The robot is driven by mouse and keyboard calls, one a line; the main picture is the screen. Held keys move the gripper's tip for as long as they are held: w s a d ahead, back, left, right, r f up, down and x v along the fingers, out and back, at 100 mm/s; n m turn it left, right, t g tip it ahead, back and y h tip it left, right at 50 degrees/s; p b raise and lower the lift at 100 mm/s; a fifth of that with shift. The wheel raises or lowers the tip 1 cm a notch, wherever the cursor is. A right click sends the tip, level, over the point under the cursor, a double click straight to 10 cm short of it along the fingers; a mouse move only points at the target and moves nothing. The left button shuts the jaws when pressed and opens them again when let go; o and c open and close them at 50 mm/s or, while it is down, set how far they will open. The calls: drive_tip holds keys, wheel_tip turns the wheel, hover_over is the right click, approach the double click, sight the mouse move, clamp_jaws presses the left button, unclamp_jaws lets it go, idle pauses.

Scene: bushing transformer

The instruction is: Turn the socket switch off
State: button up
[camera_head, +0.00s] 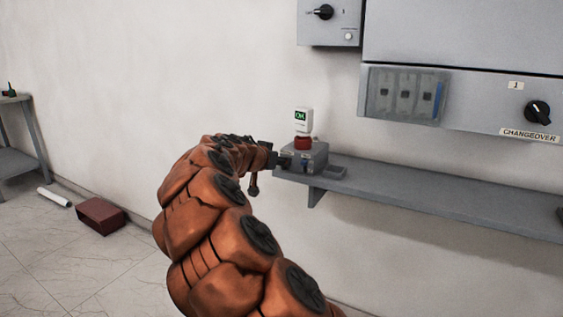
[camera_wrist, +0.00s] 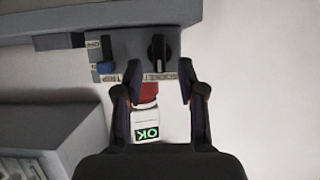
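The socket box (camera_head: 318,155) is a small grey box on the wall shelf. A red socket sits on it with a white tester (camera_head: 304,120) plugged in, showing a green OK. In the head view my gripper (camera_head: 283,159) is at the box's left side.
The grey shelf (camera_head: 430,195) runs right along the wall. A cabinet with a CHANGEOVER knob (camera_head: 538,112) hangs above it, beside a smaller panel (camera_head: 328,22). A dark red box (camera_head: 100,216) and a white tube (camera_head: 54,197) lie on the floor at left.

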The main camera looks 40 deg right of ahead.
drive_tip(key=shift+w+d+f, duration=0.15)
drive_tip(key=shift+d+f, duration=0.1)
drive_tip(key=shift+d, duration=0.4)
clamp_jaws()
